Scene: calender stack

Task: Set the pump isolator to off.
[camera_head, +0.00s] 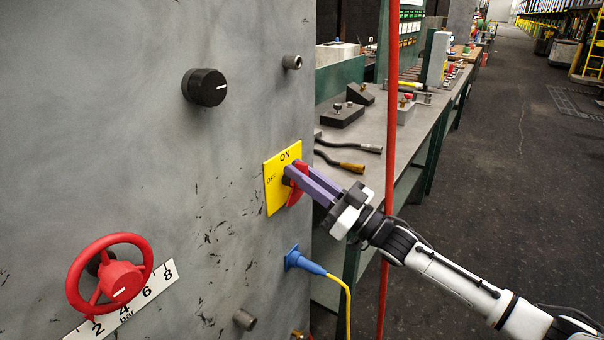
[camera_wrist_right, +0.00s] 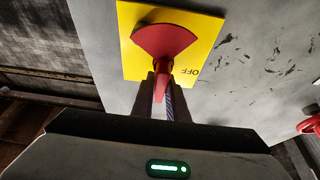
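The pump isolator is a yellow square plate (camera_head: 272,195) on the grey panel, marked ON at the top and OFF at the left. Its red handle (camera_head: 295,197) stands roughly upright, in line with the ON mark. My right gripper (camera_head: 297,177) reaches in from the right, with its purple fingers at the handle. In the right wrist view the red handle (camera_wrist_right: 165,40) spreads over the yellow plate (camera_wrist_right: 207,60) and narrows down between the two fingers (camera_wrist_right: 163,98), which look closed on it. The fingers hide part of the handle. My left gripper is out of view.
A black knob (camera_head: 204,87) sits above on the panel. A red handwheel (camera_head: 112,275) with a bar scale is lower left. A blue plug (camera_head: 303,262) with a yellow cable is just below the isolator. A red vertical pole (camera_head: 391,110) and a workbench (camera_head: 372,130) stand right.

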